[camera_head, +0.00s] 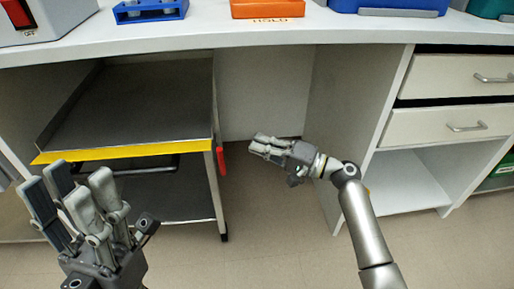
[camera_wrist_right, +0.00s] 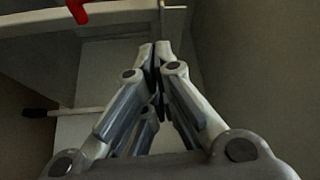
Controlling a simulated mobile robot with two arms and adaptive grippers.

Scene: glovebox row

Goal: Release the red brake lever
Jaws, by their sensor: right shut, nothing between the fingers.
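The red brake lever (camera_head: 221,161) hangs on the right side of a grey shelf cart (camera_head: 130,110) under the bench. In the right wrist view, a red piece (camera_wrist_right: 77,10) of it shows at the top edge, up and left of the fingertips. My right gripper (camera_head: 253,144) is shut and empty, a little to the right of the lever and apart from it. It also shows in the wrist view (camera_wrist_right: 154,52), fingertips together. My left gripper (camera_head: 80,180) is open and empty at the lower left, in front of the cart.
The cart has a yellow front edge (camera_head: 125,152). Above is the bench top (camera_head: 260,32) with a blue rack (camera_head: 150,10) and an orange bin (camera_head: 267,8). A drawer unit (camera_head: 450,126) stands at the right. The floor between cart and drawers is clear.

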